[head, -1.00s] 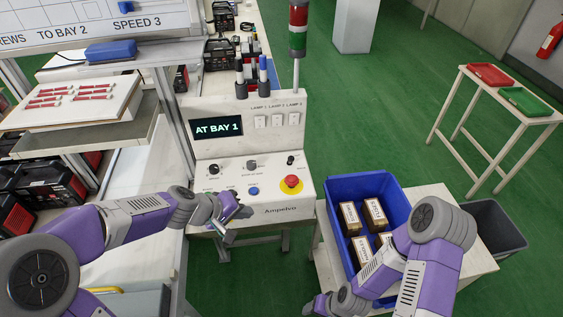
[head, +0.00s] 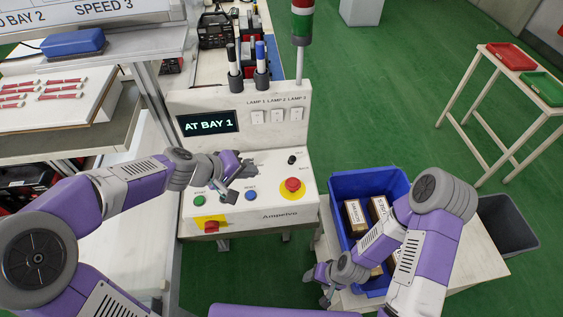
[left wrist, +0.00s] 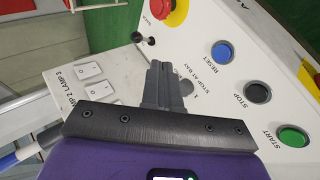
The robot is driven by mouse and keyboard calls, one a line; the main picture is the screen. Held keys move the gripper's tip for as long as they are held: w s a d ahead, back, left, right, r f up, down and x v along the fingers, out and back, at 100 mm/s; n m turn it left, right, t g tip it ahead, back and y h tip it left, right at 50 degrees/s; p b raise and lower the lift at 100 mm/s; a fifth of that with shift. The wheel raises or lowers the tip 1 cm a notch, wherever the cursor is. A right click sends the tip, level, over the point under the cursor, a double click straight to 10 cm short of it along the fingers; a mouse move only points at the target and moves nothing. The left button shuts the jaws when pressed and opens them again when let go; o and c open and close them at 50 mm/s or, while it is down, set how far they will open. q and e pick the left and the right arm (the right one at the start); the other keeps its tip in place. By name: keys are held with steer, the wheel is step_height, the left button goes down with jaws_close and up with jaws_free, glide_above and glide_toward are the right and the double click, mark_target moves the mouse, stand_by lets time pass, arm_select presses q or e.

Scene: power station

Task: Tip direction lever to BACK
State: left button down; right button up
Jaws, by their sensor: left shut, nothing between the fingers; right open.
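The direction lever (head: 292,159) is a small black-tipped lever at the right of the sloped panel (head: 270,215). It also shows in the left wrist view (left wrist: 146,40), ahead of the fingertips and apart from them. My left gripper (head: 250,166) is shut and empty above the upper middle of the panel, left of the lever. In the left wrist view its grey fingers (left wrist: 160,75) partly hide the stop-at-bay knob (left wrist: 184,86). Which way the lever tilts is too small to tell. My right gripper (head: 322,285) is open, low beside the blue crate.
The red emergency button (head: 292,185) sits just below the lever. The blue reset button (head: 251,195) and green start button (head: 199,201) line the panel's lower part. The display (head: 208,123) reads AT BAY 1. The blue crate (head: 340,180) holds boxes.

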mark_target(292, 160)
arm_select(q)
steer(key=b+x, duration=0.2)
steer(key=x, duration=0.6)
steer(key=shift+w+d+f, duration=0.1)
steer(key=shift+f, duration=0.2)
steer(key=w+d, duration=0.1)
steer(key=w+d+p, duration=0.1)
steer(key=shift+w+d, duration=0.25)
steer(key=shift+d, duration=0.05)
steer(key=shift+w+d, duration=0.35)
steer(key=shift+w, duration=0.1)
